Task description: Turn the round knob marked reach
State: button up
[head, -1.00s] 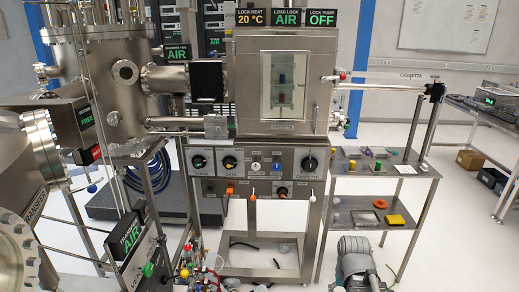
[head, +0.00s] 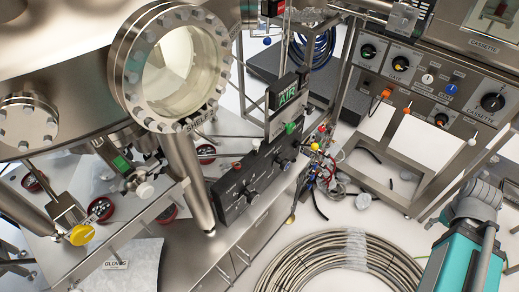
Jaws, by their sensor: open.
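A dark control panel (head: 255,172) runs along the front of the steel bench in the middle of the head view. It carries a black round knob with a white pointer (head: 250,195) and another black round knob (head: 284,165) farther right. The lettering is too small to read, so I cannot tell which knob is marked reach. A red-tipped control (head: 237,166) sits at the panel's left and a green knob (head: 290,127) near its upper right end. My gripper is not in view.
A large round window flange (head: 172,66) overhangs the bench. A steel leg (head: 188,180) stands left of the panel. A coiled hose (head: 345,265) lies on the floor in front. A teal pump (head: 462,262) stands at lower right. More black knobs sit on the right-hand panel (head: 425,80).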

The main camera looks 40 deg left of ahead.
aim_at(284, 164)
jog(key=u, duration=1.1)
jog(key=k, duration=0.95)
jog(key=u, duration=0.4)
jog(key=i, duration=1)
